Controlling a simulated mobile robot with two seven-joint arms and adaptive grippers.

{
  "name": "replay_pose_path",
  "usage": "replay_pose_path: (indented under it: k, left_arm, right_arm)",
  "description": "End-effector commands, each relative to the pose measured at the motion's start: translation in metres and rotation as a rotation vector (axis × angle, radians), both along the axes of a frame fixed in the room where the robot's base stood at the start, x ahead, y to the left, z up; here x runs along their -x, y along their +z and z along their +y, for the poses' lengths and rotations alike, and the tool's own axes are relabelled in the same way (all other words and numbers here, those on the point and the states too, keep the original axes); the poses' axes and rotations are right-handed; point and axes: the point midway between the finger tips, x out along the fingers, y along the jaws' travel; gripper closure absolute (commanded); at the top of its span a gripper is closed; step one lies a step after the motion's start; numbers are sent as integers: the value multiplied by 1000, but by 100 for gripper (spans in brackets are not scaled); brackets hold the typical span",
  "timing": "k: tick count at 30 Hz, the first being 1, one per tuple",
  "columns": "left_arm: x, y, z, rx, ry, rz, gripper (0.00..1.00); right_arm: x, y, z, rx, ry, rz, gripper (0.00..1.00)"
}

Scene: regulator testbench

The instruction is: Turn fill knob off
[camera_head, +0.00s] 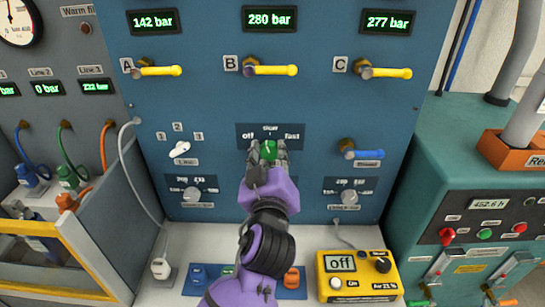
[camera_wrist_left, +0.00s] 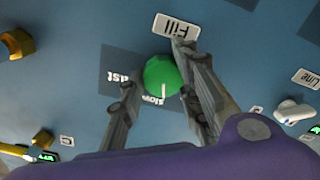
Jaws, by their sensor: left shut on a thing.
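The green fill knob (camera_head: 269,148) sits on a dark label plate marked off, slow and fast, in the middle of the blue panel. Its white mark points up, roughly at slow. My left gripper (camera_head: 268,155) is shut on the knob, one finger on each side. In the left wrist view the knob (camera_wrist_left: 162,75) shows between the fingers (camera_wrist_left: 158,68), and its white mark points toward the word slow. The Fill label (camera_wrist_left: 176,28) shows beside it there. My right gripper is not in view.
Three yellow levers, A (camera_head: 157,71), B (camera_head: 271,70) and C (camera_head: 386,72), lie above the knob. A white selector (camera_head: 181,147) is at left and a blue Bleed lever (camera_head: 362,154) at right. A yellow meter (camera_head: 357,276) stands on the bench below.

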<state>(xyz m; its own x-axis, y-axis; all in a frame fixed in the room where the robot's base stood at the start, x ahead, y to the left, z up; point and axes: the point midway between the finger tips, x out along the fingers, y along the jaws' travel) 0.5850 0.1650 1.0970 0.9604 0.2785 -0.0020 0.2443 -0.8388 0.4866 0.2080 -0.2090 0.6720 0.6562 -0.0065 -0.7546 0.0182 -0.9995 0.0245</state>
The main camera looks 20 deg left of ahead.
Motion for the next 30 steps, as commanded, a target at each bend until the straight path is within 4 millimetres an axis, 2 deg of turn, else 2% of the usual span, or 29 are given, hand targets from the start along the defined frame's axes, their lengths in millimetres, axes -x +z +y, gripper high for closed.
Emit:
replay_pose_path:
  k: [3,15,30]
  left_arm:
    - [0,0,-2,118,-2,-34,95]
    - [1,6,0,461,-4,-141,95]
    - [1,9,1,697,-8,-215,95]
  right_arm:
    - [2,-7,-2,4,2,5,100]
    - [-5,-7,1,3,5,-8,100]
    - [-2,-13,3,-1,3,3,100]
